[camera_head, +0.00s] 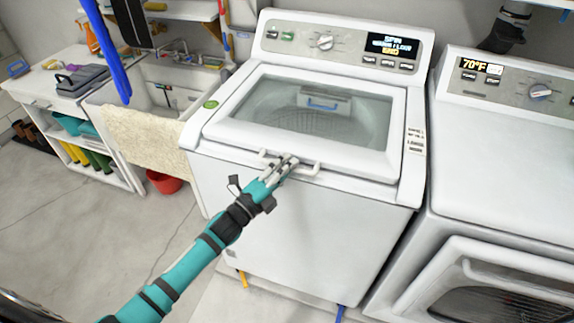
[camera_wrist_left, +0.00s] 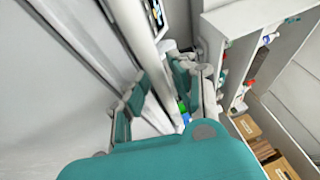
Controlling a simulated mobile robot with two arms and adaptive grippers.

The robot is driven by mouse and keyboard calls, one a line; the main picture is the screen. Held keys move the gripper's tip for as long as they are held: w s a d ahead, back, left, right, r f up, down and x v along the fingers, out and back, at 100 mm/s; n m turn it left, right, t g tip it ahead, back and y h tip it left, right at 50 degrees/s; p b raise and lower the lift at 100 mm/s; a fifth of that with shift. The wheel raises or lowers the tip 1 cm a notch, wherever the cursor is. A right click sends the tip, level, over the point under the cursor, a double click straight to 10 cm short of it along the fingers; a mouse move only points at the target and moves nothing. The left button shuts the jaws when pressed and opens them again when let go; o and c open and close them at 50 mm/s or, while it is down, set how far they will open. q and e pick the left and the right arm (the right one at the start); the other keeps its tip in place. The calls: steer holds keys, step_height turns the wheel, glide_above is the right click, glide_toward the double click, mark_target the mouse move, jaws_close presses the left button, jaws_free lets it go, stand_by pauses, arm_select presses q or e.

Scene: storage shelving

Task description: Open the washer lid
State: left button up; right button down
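The washer lid (camera_head: 310,147) is a white frame with a large glass window, lying closed and flat on top of the white washer (camera_head: 300,225). A white bar handle (camera_head: 305,171) runs along the lid's front edge. My left gripper (camera_head: 284,163) is at this handle, its fingers reaching over it from the front. In the left wrist view, the two fingers (camera_wrist_left: 160,85) stand on either side of a white bar. I cannot tell whether they press on it. The palm hides part of the contact. My right gripper is not in view.
A second white machine with a front door (camera_head: 490,285) stands close on the right. On the left are a sink (camera_head: 170,85) with a beige towel (camera_head: 150,138), a shelf unit (camera_head: 75,125) and a red bucket (camera_head: 164,182). The floor at lower left is clear.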

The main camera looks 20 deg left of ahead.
arm_select(q)
steer(key=shift+w, duration=0.1)
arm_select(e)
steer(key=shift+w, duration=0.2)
arm_select(q)
steer(key=c, duration=0.4)
jaws_close()
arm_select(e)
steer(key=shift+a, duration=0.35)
